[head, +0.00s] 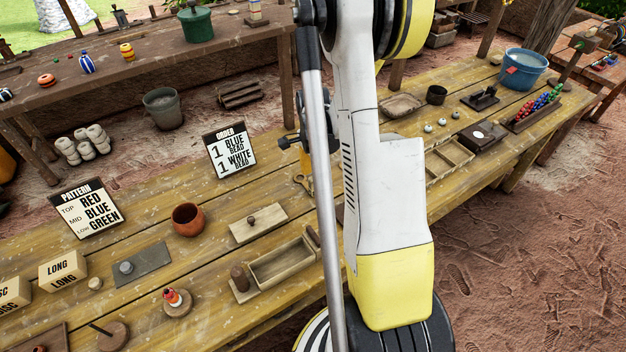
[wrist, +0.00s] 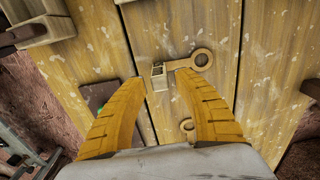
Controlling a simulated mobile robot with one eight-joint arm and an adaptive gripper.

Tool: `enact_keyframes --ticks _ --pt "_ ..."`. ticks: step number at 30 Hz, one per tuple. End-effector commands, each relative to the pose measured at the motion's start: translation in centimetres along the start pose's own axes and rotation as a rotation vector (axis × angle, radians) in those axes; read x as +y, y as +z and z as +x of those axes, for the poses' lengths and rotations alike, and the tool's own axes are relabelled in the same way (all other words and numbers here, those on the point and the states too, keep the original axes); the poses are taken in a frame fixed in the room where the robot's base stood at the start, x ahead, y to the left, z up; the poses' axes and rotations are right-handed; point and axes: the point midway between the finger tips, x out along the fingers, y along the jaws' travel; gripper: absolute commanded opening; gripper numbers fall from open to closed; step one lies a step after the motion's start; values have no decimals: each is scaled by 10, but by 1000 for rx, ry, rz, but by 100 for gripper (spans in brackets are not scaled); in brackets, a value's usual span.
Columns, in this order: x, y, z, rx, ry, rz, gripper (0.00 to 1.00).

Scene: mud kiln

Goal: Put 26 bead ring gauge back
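In the wrist view, a tan ring gauge (wrist: 201,60) with a flat handle lies on the plank table, just beyond my fingertips. Its handle points left toward a small squared piece (wrist: 158,76); I cannot tell whether they are joined. A second ring (wrist: 187,125) shows partly between my fingers, lower down. No size mark is readable, so I cannot tell which is the 26 gauge. My gripper (wrist: 160,82) is open, its two yellow fingers apart with nothing clasped between them.
Left of my arm are an order sign (head: 230,150), a lidded board (head: 258,222), an open wooden tray (head: 283,262) and a clay cup (head: 187,219). Right of it are a sectioned tray (head: 448,160), a dark box (head: 482,136), bead rods (head: 537,108) and a blue bucket (head: 523,70).

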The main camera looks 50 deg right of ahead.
Motion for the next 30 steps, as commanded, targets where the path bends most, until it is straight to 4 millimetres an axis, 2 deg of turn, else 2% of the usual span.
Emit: enact_keyframes --ticks 1,3,9,13,21,23,26,30 --pt "1 0 -16 0 0 0 37" --pt "1 0 -33 0 0 0 37" --pt "0 0 -75 0 0 0 37" --pt "0 0 -92 0 0 0 37" --pt "0 5 -104 3 -7 -26 37" --pt "1 15 -113 9 -23 -77 37" --pt "3 45 -141 31 -74 -239 37" --pt "20 105 -189 88 -179 -583 37"
